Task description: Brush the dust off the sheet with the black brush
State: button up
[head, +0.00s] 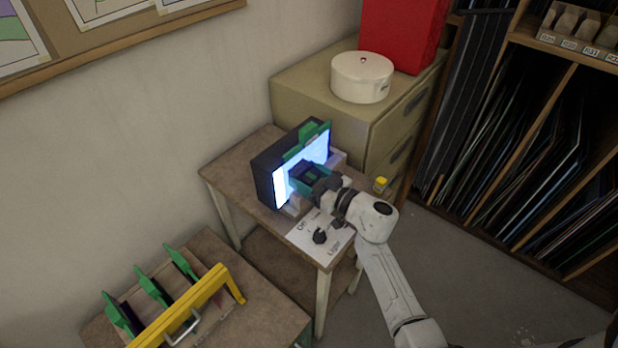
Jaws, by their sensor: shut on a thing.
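My gripper (308,179) is in front of the lit face of an upright light box on the small table. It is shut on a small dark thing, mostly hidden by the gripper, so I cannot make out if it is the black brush. The sheet (320,146), with a green handle (300,141) along its top, stands upright against the bright panel. My gripper and wrist cover its lower middle. I cannot make out dust on it, or whether the held thing touches it. A black lump-like object (320,236) sits on a lettered white paper (322,252) at the table's front.
The small table (228,172) has a small yellow item (380,184) near its right side. A cabinet (330,112) with a white lidded pot (362,77) stands behind. A lower table holds a rack (180,310) with a yellow bar and green-handled sheets. Shelves fill the right.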

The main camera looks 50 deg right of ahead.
jog(key=shift+w+d+r, duration=0.1)
jog(key=shift+w+d, duration=0.05)
jog(key=shift+d, duration=2.7)
jog(key=shift+w+d+r, duration=0.1)
jog(key=shift+d, duration=2.7)
jog(key=shift+a, duration=0.1)
jog(key=shift+s+a+f, duration=0.1)
jog(key=shift+a, duration=0.95)
jog(key=shift+s+a, duration=0.1)
jog(key=shift+a, duration=4.5)
jog(key=shift+s+d, duration=0.2)
jog(key=shift+s, duration=2.8)
jog(key=shift+s, duration=0.1)
jog(key=shift+s, duration=1.4)
